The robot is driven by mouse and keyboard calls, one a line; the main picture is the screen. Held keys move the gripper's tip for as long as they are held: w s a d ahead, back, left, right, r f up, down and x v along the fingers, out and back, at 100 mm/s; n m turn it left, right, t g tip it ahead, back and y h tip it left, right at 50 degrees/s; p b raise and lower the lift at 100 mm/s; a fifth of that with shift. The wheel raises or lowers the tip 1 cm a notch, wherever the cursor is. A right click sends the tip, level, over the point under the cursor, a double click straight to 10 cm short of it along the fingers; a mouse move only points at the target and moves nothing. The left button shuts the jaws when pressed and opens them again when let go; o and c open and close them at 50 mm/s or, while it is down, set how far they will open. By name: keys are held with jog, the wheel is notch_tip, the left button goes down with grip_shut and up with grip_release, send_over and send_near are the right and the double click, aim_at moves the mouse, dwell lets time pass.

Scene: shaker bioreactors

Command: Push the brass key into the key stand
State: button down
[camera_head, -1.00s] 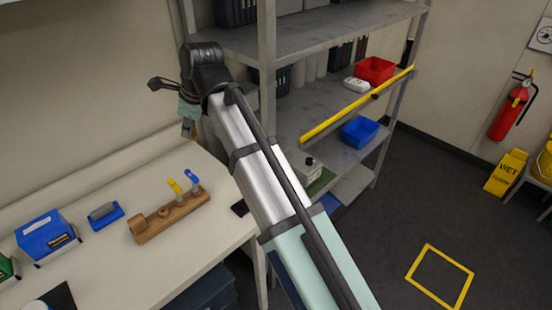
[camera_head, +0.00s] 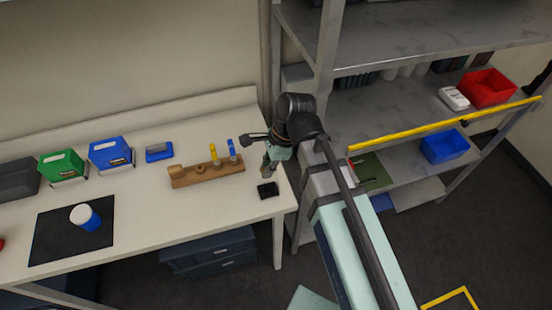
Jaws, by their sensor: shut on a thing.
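The key stand (camera_head: 190,181) is a long wooden block on the white bench. A yellow-topped key (camera_head: 213,153) and a blue-topped key (camera_head: 231,148) stand upright at its right end. A raised round piece is at its left end and a ring-like hole lies near its middle. My gripper (camera_head: 266,167) is to the right of the stand, pointing down, apart from it. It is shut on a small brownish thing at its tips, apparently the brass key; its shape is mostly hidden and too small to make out.
A small black box (camera_head: 268,190) lies on the bench just below my gripper. Blue (camera_head: 110,153) and green (camera_head: 62,166) bins, a blue block (camera_head: 159,152) and a white-lidded jar (camera_head: 85,217) on a dark mat stand left. A shelf rack (camera_head: 395,100) with a yellow bar is right.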

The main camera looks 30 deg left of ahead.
jog(key=b, duration=0.4)
send_over(268, 189)
jog(key=shift+w+a+f, duration=0.1)
jog(key=shift+w+f, duration=0.05)
jog(key=shift+f, duration=0.95)
jog(key=shift+w+a+f, duration=0.1)
jog(key=shift+w+f, duration=0.05)
jog(key=shift+f, duration=0.9)
jog(key=shift+r+p, duration=0.1)
jog(key=shift+p, duration=0.35)
jog(key=shift+f, duration=1.25)
dwell(0.8)
jog(key=c, duration=1.1)
grip_release()
jog(key=shift+c, duration=0.2)
